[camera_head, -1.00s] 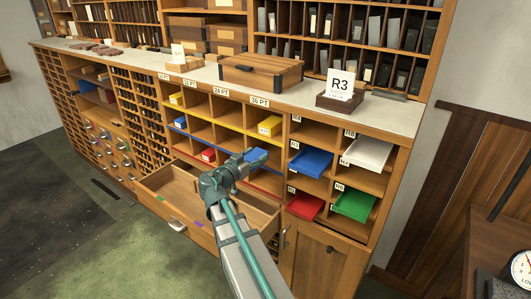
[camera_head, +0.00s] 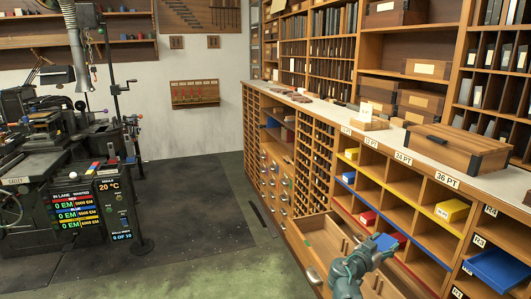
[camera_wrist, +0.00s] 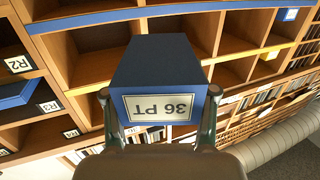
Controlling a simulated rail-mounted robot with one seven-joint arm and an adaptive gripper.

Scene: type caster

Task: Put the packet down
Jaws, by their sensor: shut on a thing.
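My gripper (camera_head: 366,256) is shut on a blue packet (camera_head: 386,242) in front of the lower pigeonholes of the cabinet. In the wrist view the blue packet (camera_wrist: 160,68) fills the middle, its "36 PT" label (camera_wrist: 160,107) upside down. The gripper's fingertips (camera_wrist: 160,97) press on both its sides. The packet appears held in the air; the wrist view shows no surface touching it from below. Behind it are open wooden compartments, several of them empty.
Yellow packets (camera_head: 452,210) and a red packet (camera_head: 368,218) sit in pigeonholes. A blue tray (camera_head: 497,268) sticks out at right. A casting machine (camera_head: 75,160) stands far left, with open floor between.

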